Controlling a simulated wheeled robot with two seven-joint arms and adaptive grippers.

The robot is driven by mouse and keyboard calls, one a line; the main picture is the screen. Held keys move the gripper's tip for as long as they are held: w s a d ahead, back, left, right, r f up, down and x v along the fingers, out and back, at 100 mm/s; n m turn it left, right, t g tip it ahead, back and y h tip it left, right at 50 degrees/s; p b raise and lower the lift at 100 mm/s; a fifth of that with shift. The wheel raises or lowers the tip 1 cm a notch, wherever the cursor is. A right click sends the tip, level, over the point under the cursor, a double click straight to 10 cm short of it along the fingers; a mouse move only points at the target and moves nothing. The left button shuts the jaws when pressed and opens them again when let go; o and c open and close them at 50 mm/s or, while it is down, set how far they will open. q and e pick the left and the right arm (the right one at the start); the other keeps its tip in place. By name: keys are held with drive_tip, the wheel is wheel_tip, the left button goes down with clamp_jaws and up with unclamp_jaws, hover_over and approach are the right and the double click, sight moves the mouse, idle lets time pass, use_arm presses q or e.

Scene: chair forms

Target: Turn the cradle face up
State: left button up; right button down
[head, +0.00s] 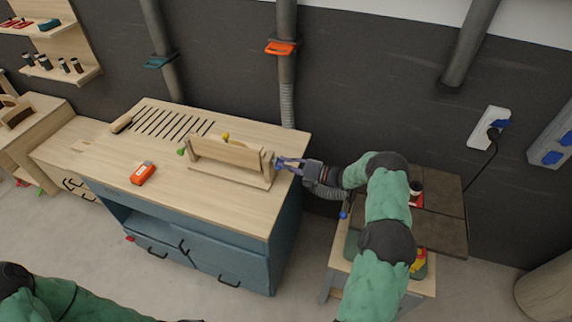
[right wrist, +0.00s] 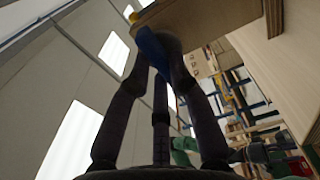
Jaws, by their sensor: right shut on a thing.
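The cradle (head: 230,155) is a pale wooden piece with an upright board on a flat base, on the workbench top (head: 165,195). A green knob and a yellow knob show at its left end and back. My right gripper (head: 281,163) is at the cradle's right end, its fingers shut on a blue part there. In the right wrist view the fingers (right wrist: 160,55) close around this blue piece, with the cradle's wood (right wrist: 198,18) just above. Which face of the cradle is up is hard to tell. My left arm shows at the lower left; its gripper is not clearly visible.
An orange-red tool (head: 143,173) lies on the bench left of the cradle. A slotted area (head: 172,123) is at the back left. A small side table (head: 440,225) stands right of the bench, under my right arm. The front of the bench top is clear.

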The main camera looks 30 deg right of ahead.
idle(0.5)
drive_tip(key=c, duration=1.1)
unclamp_jaws()
drive_tip(key=shift+d, duration=0.1)
drive_tip(key=v, duration=1.2)
